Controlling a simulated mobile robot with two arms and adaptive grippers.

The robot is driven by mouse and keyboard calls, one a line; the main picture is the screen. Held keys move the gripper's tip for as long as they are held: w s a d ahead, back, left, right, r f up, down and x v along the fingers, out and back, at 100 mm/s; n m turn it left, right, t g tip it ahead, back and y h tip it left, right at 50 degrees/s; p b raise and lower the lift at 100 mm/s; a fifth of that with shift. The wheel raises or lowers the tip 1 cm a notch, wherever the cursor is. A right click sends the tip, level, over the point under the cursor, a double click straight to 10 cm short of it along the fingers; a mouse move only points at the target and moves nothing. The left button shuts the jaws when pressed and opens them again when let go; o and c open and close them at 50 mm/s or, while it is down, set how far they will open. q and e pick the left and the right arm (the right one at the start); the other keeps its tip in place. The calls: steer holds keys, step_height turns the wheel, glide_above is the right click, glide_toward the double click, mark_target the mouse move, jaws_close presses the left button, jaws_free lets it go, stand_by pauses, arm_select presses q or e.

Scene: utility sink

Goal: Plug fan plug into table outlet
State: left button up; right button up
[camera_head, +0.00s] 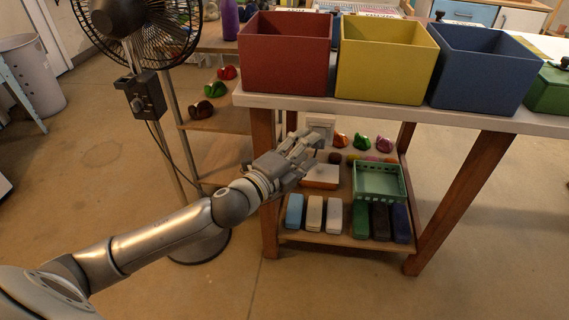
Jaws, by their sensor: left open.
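A black standing fan (145,25) is at the upper left, with a dark control box (145,95) on its pole. A thin dark cord (168,160) hangs from the box and runs down toward my left arm. I cannot make out the fan plug at its end. My left gripper (308,146) is open beside the table's left front leg, below the tabletop. A small pale box (321,124) shows just behind its fingers; I cannot tell if it is the table outlet. My right gripper is out of view.
The table (390,113) carries a red bin (285,55), a yellow bin (388,60) and a blue bin (480,68). Its lower shelf (345,240) holds a green basket (378,182) and several coloured blocks. A wooden shelf (225,125) stands behind the fan. The front floor is clear.

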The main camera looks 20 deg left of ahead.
arm_select(q)
steer(key=v, duration=0.8)
stand_by(0.5)
